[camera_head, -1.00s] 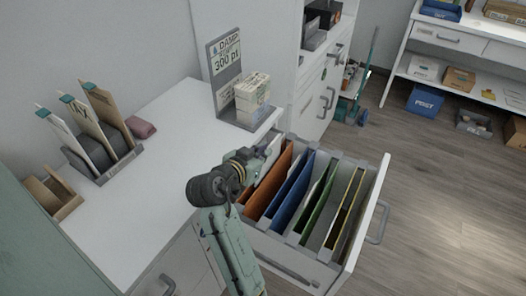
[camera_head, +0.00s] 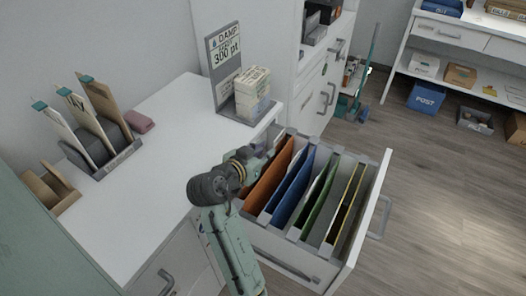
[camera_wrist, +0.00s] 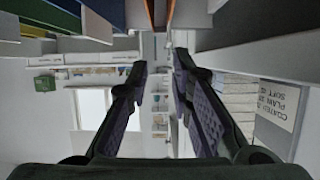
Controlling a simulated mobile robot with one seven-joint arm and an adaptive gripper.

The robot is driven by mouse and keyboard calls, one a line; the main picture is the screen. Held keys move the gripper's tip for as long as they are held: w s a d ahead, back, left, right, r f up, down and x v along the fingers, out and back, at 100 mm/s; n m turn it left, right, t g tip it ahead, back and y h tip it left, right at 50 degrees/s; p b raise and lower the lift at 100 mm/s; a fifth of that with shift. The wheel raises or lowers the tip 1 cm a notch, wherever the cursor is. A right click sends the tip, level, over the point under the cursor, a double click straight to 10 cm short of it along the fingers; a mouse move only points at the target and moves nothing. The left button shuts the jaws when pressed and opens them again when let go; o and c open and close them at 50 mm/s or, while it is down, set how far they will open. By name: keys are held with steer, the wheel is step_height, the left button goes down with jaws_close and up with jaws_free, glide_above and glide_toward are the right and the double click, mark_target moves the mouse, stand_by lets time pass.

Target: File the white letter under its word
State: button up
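My gripper (camera_head: 266,151) is at the left end of the open drawer (camera_head: 283,252), beside the orange folder (camera_head: 270,180). In the wrist view its two fingers (camera_wrist: 160,72) stand apart with nothing between them. The drawer also holds a blue folder (camera_head: 292,190), a green folder (camera_head: 319,203) and a yellow-edged folder (camera_head: 346,205). Pale sheets show beside some folders. I cannot single out the white letter in the drawer; my arm hides part of the orange folder's area. Any words on the folders are too small to read.
A grey rack (camera_head: 124,158) with three tabbed paper pieces stands on the white desk (camera_head: 165,115), near a pink item (camera_head: 140,121). A sign (camera_head: 225,60) and a paper stack (camera_head: 252,92) stand at the desk's back right. Floor right of the drawer is clear.

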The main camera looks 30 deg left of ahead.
steer(key=shift+o, duration=0.6)
steer(key=v, duration=1.2)
